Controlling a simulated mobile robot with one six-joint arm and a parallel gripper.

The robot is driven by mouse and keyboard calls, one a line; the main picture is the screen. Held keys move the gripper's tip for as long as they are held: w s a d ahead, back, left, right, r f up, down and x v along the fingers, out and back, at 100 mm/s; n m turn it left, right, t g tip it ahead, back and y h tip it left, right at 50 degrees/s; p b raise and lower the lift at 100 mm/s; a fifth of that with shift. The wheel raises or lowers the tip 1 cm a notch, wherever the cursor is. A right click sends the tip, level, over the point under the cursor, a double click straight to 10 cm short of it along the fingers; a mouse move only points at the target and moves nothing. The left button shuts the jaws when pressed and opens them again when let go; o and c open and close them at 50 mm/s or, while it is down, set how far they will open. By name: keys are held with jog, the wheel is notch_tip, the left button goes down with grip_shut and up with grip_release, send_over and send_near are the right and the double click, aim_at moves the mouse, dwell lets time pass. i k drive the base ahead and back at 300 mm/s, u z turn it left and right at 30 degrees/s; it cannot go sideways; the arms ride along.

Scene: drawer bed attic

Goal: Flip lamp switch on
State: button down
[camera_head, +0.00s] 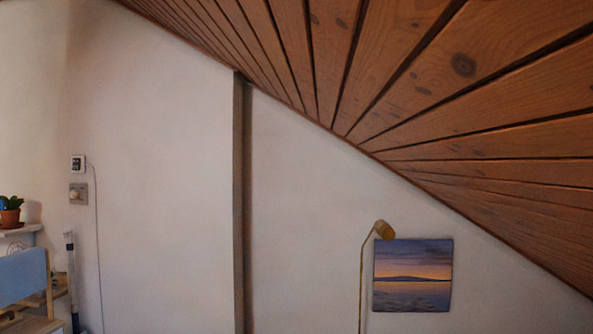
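A thin brass-coloured floor lamp (362,285) stands at the lower right of the head view, with its small cylindrical head (384,230) tilted at the top of the pole. The lamp's lower part is cut off by the bottom edge, and I cannot make out a switch on it. A square grey plate with a round knob (78,193) is on the wall at the left, below a small white device (78,163) with a dark display. I cannot tell whether the knob belongs to a lamp. My gripper is not in view.
A sloped wooden ceiling (420,90) comes down low on the right. A picture (413,275) hangs behind the lamp. A dark vertical post (239,210) divides the wall. A blue-backed chair (22,277) and a potted plant (10,212) on a shelf are at the left.

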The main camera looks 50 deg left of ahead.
aim_at(76, 166)
jog(key=z, duration=0.05)
jog(key=k, duration=0.5)
jog(key=z, duration=1.35)
jog(key=k, duration=0.2)
jog(key=u, duration=4.65)
